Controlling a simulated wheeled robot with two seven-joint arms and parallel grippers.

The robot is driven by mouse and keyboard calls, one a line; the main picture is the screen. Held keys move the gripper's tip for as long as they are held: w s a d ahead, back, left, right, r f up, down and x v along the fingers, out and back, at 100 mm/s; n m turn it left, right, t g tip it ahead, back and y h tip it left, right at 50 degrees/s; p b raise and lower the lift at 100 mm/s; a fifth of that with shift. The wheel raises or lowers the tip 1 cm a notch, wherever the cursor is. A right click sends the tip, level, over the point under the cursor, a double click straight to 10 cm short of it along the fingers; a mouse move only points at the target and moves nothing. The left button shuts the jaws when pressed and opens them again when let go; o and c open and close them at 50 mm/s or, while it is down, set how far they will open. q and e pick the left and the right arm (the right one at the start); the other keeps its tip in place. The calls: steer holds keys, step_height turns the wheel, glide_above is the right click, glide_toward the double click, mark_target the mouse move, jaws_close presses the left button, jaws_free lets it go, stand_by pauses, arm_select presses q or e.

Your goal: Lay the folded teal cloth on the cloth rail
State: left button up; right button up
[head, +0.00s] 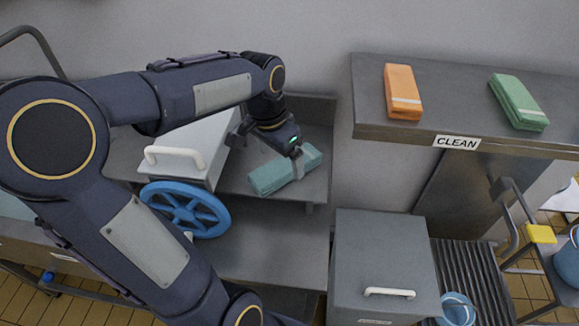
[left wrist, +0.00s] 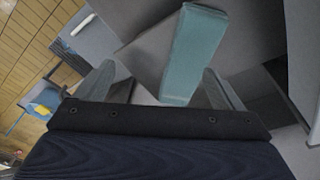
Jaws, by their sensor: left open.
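The folded teal cloth (head: 268,178) lies on a grey shelf (head: 235,180) left of centre in the head view. It also shows in the left wrist view (left wrist: 194,50), running away from the gripper. My left gripper (head: 297,160) is at the cloth's right part, pointing down, and hides a strip of it. In the left wrist view its open fingers (left wrist: 160,85) stand on either side of the cloth's near end. I cannot tell whether they touch it. My right gripper is out of view. I cannot make out the cloth rail for certain.
A grey lidded box (head: 203,145) and a blue handwheel (head: 186,209) are close left of the cloth. A raised counter marked CLEAN (head: 365,95) holds an orange cloth (head: 402,92) and a green cloth (head: 518,102). A grey bin (head: 383,260) stands below it.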

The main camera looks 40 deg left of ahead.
arm_select(q)
steer(key=m+g, duration=0.1)
steer(key=g, duration=0.1)
glide_above(284, 165)
step_height(284, 165, down, 2)
steer(key=shift+s+a+f+y+p, duration=0.1)
steer(key=shift+f+y+p, duration=0.05)
steer(key=shift+y+p, duration=0.2)
step_height(284, 165, down, 8)
steer(key=shift+r+p, duration=0.1)
steer(key=shift+p, duration=0.55)
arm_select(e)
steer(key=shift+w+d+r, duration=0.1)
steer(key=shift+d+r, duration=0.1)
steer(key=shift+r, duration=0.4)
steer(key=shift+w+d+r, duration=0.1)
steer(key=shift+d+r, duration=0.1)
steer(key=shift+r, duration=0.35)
arm_select(q)
steer(key=c, duration=1.3)
steer(key=shift+c, duration=0.2)
steer(key=shift+r, duration=0.15)
